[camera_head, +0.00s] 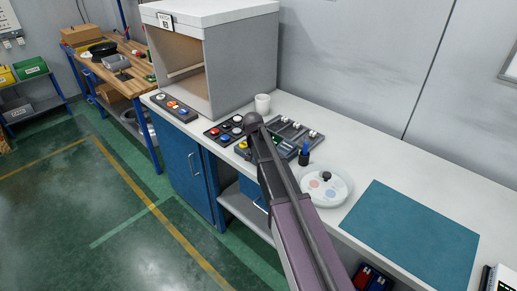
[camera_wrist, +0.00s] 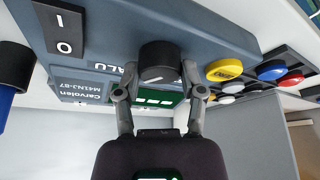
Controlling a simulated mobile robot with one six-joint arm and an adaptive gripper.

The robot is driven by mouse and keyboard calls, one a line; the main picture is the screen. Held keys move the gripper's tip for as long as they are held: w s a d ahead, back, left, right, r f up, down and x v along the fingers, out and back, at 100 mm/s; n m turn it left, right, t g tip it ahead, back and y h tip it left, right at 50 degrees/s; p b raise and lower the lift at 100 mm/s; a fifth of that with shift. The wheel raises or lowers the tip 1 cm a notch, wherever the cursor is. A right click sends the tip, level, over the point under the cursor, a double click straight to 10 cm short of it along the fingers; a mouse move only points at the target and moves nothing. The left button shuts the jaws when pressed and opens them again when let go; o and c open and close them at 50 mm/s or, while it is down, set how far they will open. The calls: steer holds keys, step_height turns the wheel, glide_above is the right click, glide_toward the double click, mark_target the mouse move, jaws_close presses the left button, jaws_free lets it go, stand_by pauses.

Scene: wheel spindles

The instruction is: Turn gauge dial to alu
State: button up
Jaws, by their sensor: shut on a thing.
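The gauge (camera_wrist: 100,30) is a grey-blue box that fills the upper wrist view, seen upside down. Its black round dial (camera_wrist: 160,60) has a short white mark, lying nearly sideways and slightly tilted. The label ALU shows just left of the dial, partly hidden by a finger; other labels around the dial are hidden. My gripper (camera_wrist: 159,72) is shut on the dial, one finger on each side. A green display (camera_wrist: 153,98) lies between the fingers. In the head view my arm covers most of the gauge (camera_head: 243,151) and hides the dial.
A black I/O switch (camera_wrist: 62,28) is on the gauge. Coloured push buttons (camera_wrist: 272,71) stand close to the right in the wrist view. In the head view, a white cup (camera_head: 262,103), a grey tray (camera_head: 296,133) and a round white plate (camera_head: 332,190) are near my arm.

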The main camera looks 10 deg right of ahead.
steer(key=o, duration=1.2)
steer(key=shift+c, duration=0.2)
